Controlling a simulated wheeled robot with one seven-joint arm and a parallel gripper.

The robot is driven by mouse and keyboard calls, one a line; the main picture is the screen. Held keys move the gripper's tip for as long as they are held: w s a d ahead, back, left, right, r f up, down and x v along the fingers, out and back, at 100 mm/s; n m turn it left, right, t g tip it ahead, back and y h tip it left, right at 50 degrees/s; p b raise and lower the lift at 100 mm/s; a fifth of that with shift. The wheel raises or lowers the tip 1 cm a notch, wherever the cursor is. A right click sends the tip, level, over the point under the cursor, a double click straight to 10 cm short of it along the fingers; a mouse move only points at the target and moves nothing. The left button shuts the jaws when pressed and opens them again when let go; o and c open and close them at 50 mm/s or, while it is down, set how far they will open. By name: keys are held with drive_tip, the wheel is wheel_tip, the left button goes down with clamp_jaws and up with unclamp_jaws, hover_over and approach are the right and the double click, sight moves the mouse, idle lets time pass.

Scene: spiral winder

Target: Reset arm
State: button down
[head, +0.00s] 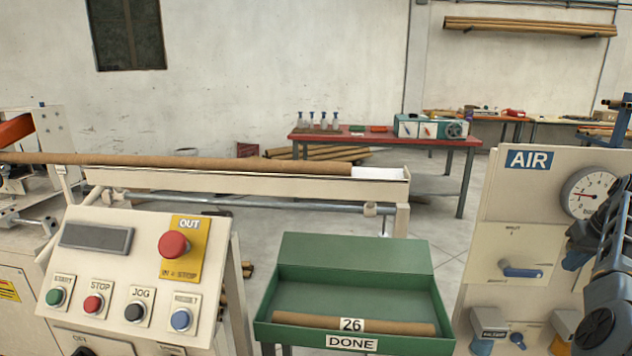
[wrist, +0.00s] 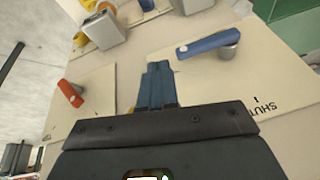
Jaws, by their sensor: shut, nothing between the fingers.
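My gripper (wrist: 157,88) is shut and empty in the wrist view, its blue fingers together in front of the cream air panel. A valve with a blue handle (wrist: 208,44) is just beyond and to the right of the fingertips, apart from them in the picture. An orange handle (wrist: 70,93) is on the panel to the left. My dark arm shows at the right edge of the head view, in front of the AIR panel (head: 518,215); I cannot make out the fingertips clearly there. The panel's blue handle (head: 520,270) lies roughly level in the head view.
A control panel (head: 140,236) with several buttons and a red stop knob (head: 173,245) stands at the left. A green DONE tray (head: 355,262) holds a brown tube (head: 395,327). A long tube (head: 220,164) lies on the winder's trough. A pressure gauge (head: 588,193) is beside my arm.

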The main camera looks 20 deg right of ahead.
drive_tip(key=s+a+f+n+t+h, duration=0.1)
drive_tip(key=s+a+f+h, duration=0.2)
drive_tip(key=a+f, duration=0.75)
drive_tip(key=s+a+f+n+h, duration=0.2)
drive_tip(key=s+a+f, duration=0.1)
drive_tip(key=a+f, duration=0.7)
drive_tip(key=s+a+r+n+t+y, duration=0.1)
drive_tip(key=s+a+r+t, duration=0.1)
drive_tip(key=s+a, duration=0.5)
drive_tip(key=s+a+r+n+t, duration=0.1)
drive_tip(key=s+a+n+t, duration=0.15)
drive_tip(key=a, duration=0.75)
drive_tip(key=s+a+r+n+t+y, duration=0.1)
drive_tip(key=s+a+r+t, duration=0.1)
drive_tip(key=s+a, duration=0.5)
drive_tip(key=s+a+r+t+y, duration=0.1)
drive_tip(key=s+a+r+y, duration=0.1)
drive_tip(key=s+a+r, duration=0.2)
drive_tip(key=s+a+r+t+y, duration=0.2)
drive_tip(key=s+a+r, duration=0.2)
drive_tip(key=a+r, duration=0.5)
wheel_tip(320, 180, up, 3)
drive_tip(key=shift+s+f, duration=0.1)
drive_tip(key=shift+s, duration=0.05)
drive_tip(key=shift+d+n+t, duration=0.1)
drive_tip(key=shift+n+t, duration=0.15)
